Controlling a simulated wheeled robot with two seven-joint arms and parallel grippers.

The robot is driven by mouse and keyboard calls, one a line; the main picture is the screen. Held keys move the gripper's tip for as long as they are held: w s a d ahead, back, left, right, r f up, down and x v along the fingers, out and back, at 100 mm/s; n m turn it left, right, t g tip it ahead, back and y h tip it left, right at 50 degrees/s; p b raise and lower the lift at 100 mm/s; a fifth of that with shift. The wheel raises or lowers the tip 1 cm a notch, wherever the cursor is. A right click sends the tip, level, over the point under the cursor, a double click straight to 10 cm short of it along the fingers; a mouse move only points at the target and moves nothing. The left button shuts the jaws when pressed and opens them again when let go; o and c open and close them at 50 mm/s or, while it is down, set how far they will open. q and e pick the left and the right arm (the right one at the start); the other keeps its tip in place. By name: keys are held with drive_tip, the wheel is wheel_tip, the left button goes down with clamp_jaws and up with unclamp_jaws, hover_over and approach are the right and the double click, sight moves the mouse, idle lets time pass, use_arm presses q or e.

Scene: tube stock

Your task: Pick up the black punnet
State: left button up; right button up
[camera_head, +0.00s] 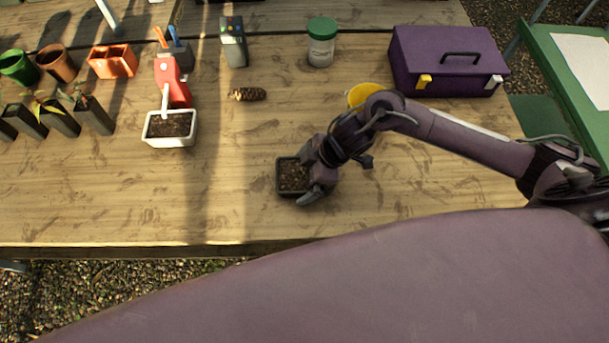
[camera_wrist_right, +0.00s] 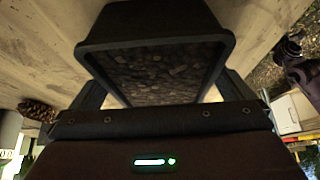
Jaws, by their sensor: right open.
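The black punnet (camera_head: 281,188) is a small dark tray filled with brown soil or pebbles, sitting on the wooden bench near its front middle. My right gripper (camera_head: 308,180) is at the punnet's right side, low over the bench, and hides part of it. In the right wrist view the punnet (camera_wrist_right: 155,32) is upright and close ahead. The gripper's two fingers (camera_wrist_right: 157,97) show at its left and right sides, spread apart. I cannot tell whether they touch it. My left gripper is not in view.
A white pot (camera_head: 170,142) with a red-handled tool stands at left. A pine cone (camera_head: 247,94), a green-lidded jar (camera_head: 321,50) and a purple toolbox (camera_head: 448,70) lie behind. A yellow pot (camera_head: 361,94) is partly hidden by my arm. The bench front left of the punnet is clear.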

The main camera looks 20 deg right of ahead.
drive_tip(key=shift+c, duration=0.3)
drive_tip(key=c, duration=1)
drive_tip(key=shift+r, duration=0.1)
